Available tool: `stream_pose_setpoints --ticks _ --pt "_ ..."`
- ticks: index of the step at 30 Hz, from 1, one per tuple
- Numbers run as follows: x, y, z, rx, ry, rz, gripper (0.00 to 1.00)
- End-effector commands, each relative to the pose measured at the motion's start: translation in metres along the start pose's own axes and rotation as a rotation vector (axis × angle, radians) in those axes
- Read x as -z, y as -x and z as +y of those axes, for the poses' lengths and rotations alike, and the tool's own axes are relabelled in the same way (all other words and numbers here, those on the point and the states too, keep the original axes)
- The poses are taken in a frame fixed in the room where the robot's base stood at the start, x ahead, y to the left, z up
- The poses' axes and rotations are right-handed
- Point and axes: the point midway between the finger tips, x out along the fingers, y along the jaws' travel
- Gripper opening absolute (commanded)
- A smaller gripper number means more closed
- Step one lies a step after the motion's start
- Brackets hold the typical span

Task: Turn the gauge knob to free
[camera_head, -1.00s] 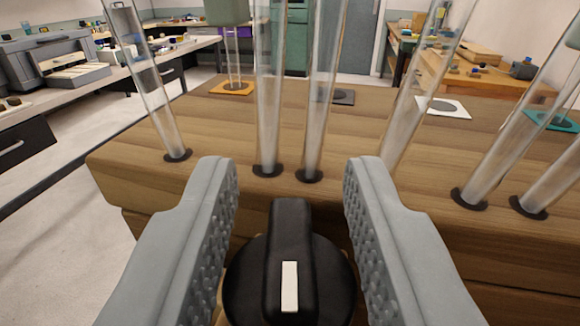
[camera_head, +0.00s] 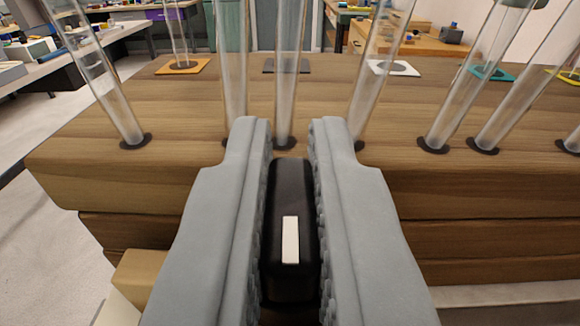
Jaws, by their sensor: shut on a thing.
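The gauge knob (camera_head: 290,195) is a black bar grip with a white marker strip on it, low in the middle of the view. The bar runs straight away from me, with the strip lined up along it. My gripper (camera_head: 290,140) has its two grey ridged fingers on either side of the bar, shut on it. The fingers hide the round base of the knob. The knob sits in front of the near side of a wooden block (camera_head: 150,185). No label for free is visible.
Several upright glass rods (camera_head: 287,80) stand in dark holes in the block just beyond my fingertips. Orange (camera_head: 183,66), white (camera_head: 394,68) and teal (camera_head: 492,74) square pads lie farther back. Workbenches stand behind, with open floor at the left.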

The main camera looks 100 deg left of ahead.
Motion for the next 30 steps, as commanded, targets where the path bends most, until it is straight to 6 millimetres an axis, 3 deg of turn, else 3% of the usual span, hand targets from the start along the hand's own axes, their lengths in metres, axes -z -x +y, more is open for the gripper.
stream_pose_setpoints --ticks 12,13,16,25,30 --pt "0.001 0.000 0.000 -0.040 0.000 0.001 0.00" --pt "0.001 0.000 0.000 -0.040 0.000 0.001 0.13" --pt "0.000 0.000 0.000 -0.040 0.000 0.001 0.33" --pt "0.000 0.001 0.000 -0.039 0.000 0.000 0.33" --pt "0.000 0.011 0.000 -0.040 0.000 0.000 0.33"
